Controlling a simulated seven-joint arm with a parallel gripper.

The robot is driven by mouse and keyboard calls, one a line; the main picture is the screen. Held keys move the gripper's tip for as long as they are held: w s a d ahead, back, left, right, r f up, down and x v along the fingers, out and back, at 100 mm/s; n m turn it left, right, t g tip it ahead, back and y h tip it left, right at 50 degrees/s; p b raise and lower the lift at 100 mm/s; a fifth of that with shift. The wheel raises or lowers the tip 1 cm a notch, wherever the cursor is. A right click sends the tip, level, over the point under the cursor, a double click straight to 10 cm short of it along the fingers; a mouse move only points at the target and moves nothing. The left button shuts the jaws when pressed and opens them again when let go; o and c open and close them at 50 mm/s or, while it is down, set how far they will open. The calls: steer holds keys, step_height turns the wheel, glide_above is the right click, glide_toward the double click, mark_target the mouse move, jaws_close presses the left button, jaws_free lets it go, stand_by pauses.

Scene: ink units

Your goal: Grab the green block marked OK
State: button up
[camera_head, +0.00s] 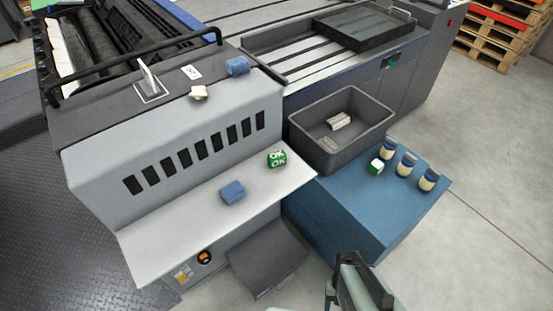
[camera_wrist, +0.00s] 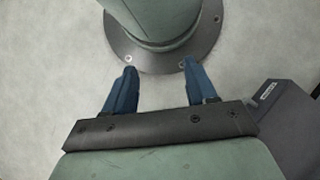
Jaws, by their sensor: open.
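The green block marked OK (camera_head: 277,158) sits on the light grey shelf (camera_head: 150,252) of the machine, with white letters on its top and front faces. A second, smaller green and white block (camera_head: 376,166) stands on the blue cabinet; I cannot read any mark on it. My gripper shows in the wrist view (camera_wrist: 158,78) with its two blue fingers apart and nothing between them. It points down toward the floor and my own round base, away from the blocks. In the head view, part of my arm shows at the bottom, well below and right of the OK block.
A blue block (camera_head: 232,192) lies left of the OK block on the shelf. A grey bin (camera_head: 310,150) with pale items stands on the blue cabinet (camera_head: 345,205), beside several jars (camera_head: 404,163). Another blue piece (camera_head: 237,66) and a cream piece (camera_head: 198,92) lie on the machine's top.

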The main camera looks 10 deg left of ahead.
steer(key=o, duration=0.6)
